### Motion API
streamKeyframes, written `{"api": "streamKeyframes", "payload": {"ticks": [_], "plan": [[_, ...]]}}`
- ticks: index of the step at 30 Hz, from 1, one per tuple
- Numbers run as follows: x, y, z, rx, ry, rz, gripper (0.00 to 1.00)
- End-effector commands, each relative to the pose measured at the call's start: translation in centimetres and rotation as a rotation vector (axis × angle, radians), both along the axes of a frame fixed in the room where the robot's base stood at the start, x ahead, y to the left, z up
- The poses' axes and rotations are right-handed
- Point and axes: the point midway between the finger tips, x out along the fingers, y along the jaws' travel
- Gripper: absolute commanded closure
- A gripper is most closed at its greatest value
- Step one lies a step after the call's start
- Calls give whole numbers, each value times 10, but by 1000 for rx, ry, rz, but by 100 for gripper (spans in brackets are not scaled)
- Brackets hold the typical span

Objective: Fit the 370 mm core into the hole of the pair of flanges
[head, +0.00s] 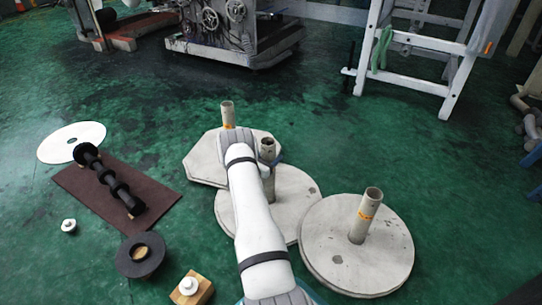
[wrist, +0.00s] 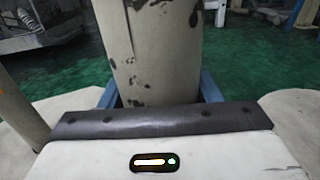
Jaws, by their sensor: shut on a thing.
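A grey, dark-spotted core (head: 267,150) stands upright in my gripper (head: 277,160); its lower end is partly hidden by my arm. In the wrist view the core (wrist: 155,45) fills the space between the blue jaws (wrist: 158,88), which are shut on it. It is above or on the middle round pale flange (head: 295,205); I cannot tell whether it sits in a hole. A right round flange (head: 330,265) has a core (head: 366,215) with an orange label standing in it. An angular pale flange (head: 205,165) at the back has another labelled core (head: 228,113).
A brown mat (head: 95,205) with a black ribbed roller (head: 107,178) lies left, by a white disc (head: 60,148). A black ring (head: 125,262) and a wooden block (head: 203,291) are near the front. A white trestle (head: 452,90) stands at the back right. Green floor is clear beyond the flanges.

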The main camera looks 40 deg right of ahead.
Motion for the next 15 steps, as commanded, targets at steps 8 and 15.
{"api": "streamKeyframes", "payload": {"ticks": [8, 15], "plan": [[0, 0, -4, -2, -1, 0, 95], [0, 0, -6, -1, -1, 0, 30]]}}
